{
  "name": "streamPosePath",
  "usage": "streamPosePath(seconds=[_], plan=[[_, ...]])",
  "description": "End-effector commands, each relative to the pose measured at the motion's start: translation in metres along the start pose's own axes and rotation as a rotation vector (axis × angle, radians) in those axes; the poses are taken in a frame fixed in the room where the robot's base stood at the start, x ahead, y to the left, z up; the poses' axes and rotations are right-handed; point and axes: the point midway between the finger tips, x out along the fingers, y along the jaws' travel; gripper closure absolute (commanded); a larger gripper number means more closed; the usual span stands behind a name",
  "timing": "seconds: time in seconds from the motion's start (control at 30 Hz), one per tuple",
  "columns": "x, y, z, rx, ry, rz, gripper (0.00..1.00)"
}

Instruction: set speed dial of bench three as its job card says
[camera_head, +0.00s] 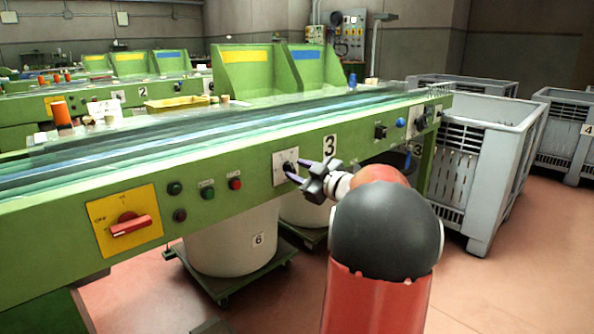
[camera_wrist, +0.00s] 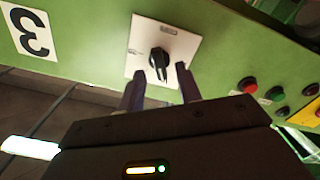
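The speed dial is a black knob (camera_wrist: 160,60) on a white plate (camera_wrist: 187,45) on the front of green bench three. In the wrist view its pointer end faces my gripper; the plate's markings are too small to read. In the head view the plate (camera_head: 279,174) sits left of the number 3 sign (camera_head: 330,146). My gripper (camera_wrist: 161,70) is open, one finger on each side of the knob's near end. I cannot tell whether the fingers touch it. In the head view my gripper (camera_head: 291,172) partly covers the dial. I cannot make out a job card.
A red rotary switch (camera_head: 130,226) on a yellow panel and several buttons (camera_head: 207,190) lie left along the bench front. A black knob (camera_head: 380,131) lies right. White bin 6 (camera_head: 232,243) stands below. Grey crates (camera_head: 487,150) stand right, with open floor in front.

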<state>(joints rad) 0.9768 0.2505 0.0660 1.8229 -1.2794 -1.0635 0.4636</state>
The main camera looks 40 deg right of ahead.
Motion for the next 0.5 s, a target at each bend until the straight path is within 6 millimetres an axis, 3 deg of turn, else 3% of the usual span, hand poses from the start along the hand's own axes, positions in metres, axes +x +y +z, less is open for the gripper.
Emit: streamPosePath(seconds=[0.13, 0.4, 0.5], plan=[[0.0118, -0.0002, -0.0003, 0.0, 0.001, 0.0, 0.65], [0.0141, -0.0002, -0.0002, 0.0, 0.0, 0.001, 0.65], [0.0139, -0.0002, -0.0002, 0.0, 0.0, 0.001, 0.76]])
